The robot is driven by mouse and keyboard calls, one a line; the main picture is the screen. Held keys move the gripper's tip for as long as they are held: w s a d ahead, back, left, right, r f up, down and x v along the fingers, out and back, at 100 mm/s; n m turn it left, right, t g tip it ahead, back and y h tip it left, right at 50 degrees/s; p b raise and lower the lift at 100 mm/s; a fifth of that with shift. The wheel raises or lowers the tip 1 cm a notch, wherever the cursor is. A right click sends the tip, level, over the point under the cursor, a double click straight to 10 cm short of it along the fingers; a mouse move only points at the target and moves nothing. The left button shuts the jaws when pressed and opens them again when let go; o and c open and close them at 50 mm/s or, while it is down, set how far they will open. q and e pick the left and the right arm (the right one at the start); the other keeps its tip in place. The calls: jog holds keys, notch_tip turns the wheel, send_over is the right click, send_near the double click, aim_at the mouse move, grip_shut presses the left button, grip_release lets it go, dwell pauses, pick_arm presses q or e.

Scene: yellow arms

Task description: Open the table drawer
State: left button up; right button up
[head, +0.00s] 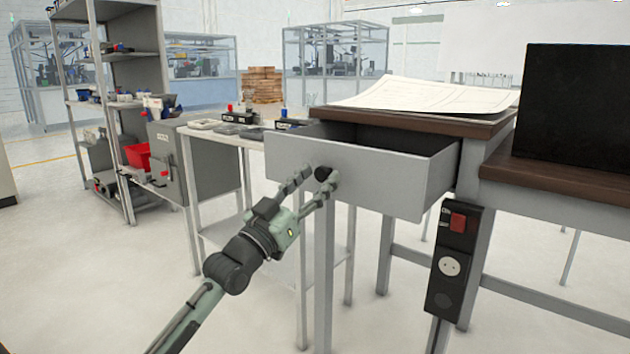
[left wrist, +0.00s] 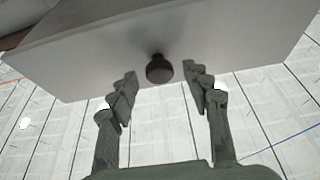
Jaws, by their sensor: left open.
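The table drawer (head: 400,178) is grey and stands pulled out from under the brown table top (head: 425,120), with its dark inside showing. Its round black knob (head: 322,173) is on the front panel. In the left wrist view the knob (left wrist: 159,69) sits beyond and between the fingertips. My left gripper (head: 318,186) is open at the drawer front, its fingers on either side of the knob in the head view. In the left wrist view the gripper (left wrist: 160,88) shows a clear gap between each finger and the knob. My right gripper is not in view.
A power box with a red switch (head: 458,222) hangs on the table's leg. A side table (head: 225,136) with small parts stands left of the drawer. A black panel (head: 575,112) stands on the right. The floor in front is clear.

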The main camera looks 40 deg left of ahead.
pick_arm(q)
jog(key=shift+s, duration=0.1)
jog(key=v, duration=1.1)
jog(key=shift+s+f, duration=0.25)
jog(key=shift+s, duration=0.1)
jog(key=d+f+g+y+p, duration=0.15)
jog(key=f+g, duration=0.35)
jog(key=f, duration=0.7)
jog(key=d+f+g+p, duration=0.2)
jog(key=d+f+g, duration=0.15)
jog(key=f, duration=0.85)
jog(key=s+d+f+g+p, duration=0.1)
jog(key=s+d+f+g, duration=0.2)
jog(key=s+f+g, duration=0.2)
jog(key=s+d+f+m+g, duration=0.1)
jog(key=s+d+f+g, duration=0.3)
jog(key=s+f, duration=0.6)
notch_tip(320, 180, down, 3)
jog(key=shift+s+d+g+y+p, duration=0.15)
jog(key=shift+d+g+y+p, duration=0.2)
jog(key=shift+g, duration=0.6)
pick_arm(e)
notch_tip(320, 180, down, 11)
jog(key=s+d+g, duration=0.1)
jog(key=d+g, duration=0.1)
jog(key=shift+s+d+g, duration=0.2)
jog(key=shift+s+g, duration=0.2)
